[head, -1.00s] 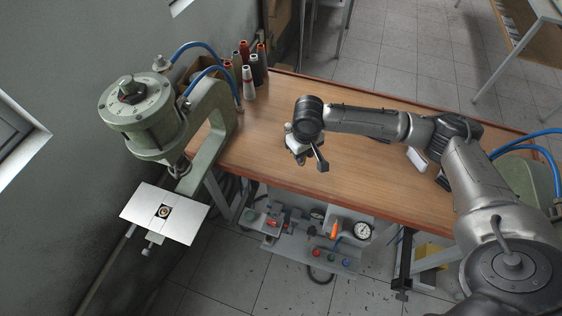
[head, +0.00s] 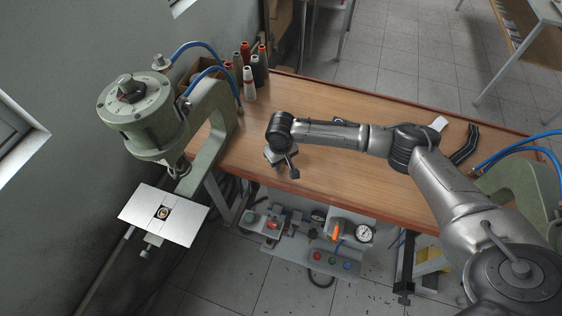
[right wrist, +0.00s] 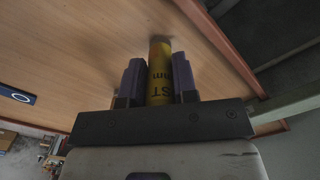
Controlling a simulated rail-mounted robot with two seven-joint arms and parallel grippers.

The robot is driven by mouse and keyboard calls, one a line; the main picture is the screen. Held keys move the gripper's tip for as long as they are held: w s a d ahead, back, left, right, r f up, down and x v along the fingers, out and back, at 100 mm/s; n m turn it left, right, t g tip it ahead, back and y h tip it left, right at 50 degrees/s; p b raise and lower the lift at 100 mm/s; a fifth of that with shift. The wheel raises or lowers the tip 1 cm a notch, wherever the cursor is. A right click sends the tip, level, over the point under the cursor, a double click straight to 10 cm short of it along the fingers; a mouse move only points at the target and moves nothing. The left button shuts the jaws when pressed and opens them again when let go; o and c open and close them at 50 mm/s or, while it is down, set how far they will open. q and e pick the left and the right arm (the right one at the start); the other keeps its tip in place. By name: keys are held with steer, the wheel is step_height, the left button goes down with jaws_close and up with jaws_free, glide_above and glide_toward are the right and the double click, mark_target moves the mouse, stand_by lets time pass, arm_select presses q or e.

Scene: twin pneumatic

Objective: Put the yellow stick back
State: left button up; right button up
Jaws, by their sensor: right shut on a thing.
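The yellow stick (right wrist: 160,70), a yellow cylinder with dark lettering, stands between the two fingers of my right gripper (right wrist: 159,78) in the right wrist view. The gripper is shut on it, and the wooden table top lies beyond the stick's far end. In the head view my right gripper (head: 284,165) is over the front left part of the wooden table (head: 330,172). The stick cannot be made out there. My left gripper is not in view.
A green press (head: 142,115) with a metal plate (head: 188,215) stands left of the table. Several thread spools (head: 249,83) stand at the back left. A black object (head: 464,145) and a white piece (head: 438,123) lie at right. A control panel (head: 320,250) hangs below the front edge.

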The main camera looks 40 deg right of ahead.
steer(key=shift+f, duration=0.1)
steer(key=o, duration=0.4)
steer(key=shift+f, duration=0.15)
steer(key=shift+c, duration=0.2)
steer(key=o, duration=0.5)
steer(key=shift+c, duration=0.2)
